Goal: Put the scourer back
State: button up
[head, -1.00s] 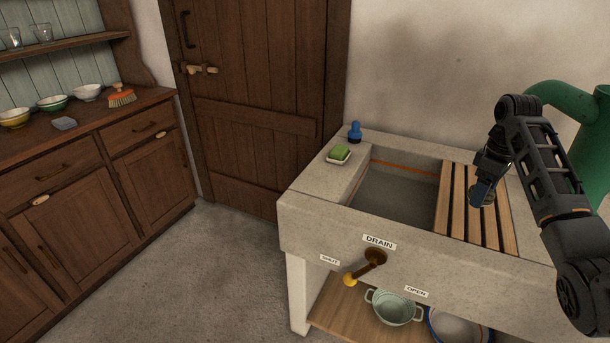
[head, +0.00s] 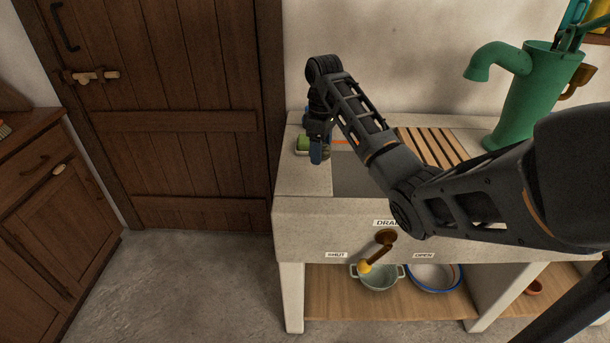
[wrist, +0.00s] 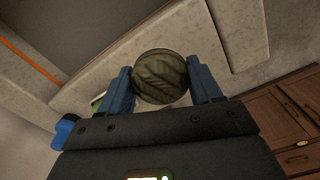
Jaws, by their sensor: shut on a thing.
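A round, dark olive scourer (wrist: 160,77) with a ridged surface sits between the blue fingers of my gripper in the wrist view. My gripper (head: 320,152) is shut on it. In the head view the gripper is over the left end of the stone sink (head: 300,183), beside the green soap block (head: 303,142) on its small pale dish. I cannot make out the scourer in the head view. Part of the green block (wrist: 97,101) shows past the left finger in the wrist view. How far the scourer is above the stone is hard to tell.
A blue object (wrist: 66,131) stands near the dish. My arm crosses the basin and hides much of it. A slatted wooden rack (head: 430,146) lies right of the basin, with a green pump (head: 525,95) beyond. The drain lever (head: 378,249) sticks out in front.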

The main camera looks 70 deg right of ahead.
aim_at(308, 178)
jog(key=w+a+f, duration=0.2)
jog(key=shift+w+a+f, duration=0.1)
jog(key=shift+w+a, duration=0.05)
jog(key=shift+w, duration=0.25)
jog(key=shift+f+p, duration=0.4)
jog(key=shift+f, duration=1.5)
jog(key=shift+f, duration=0.1)
jog(key=o, duration=0.9)
jog(key=shift+r+p, duration=1.85)
jog(key=shift+r, duration=4.3)
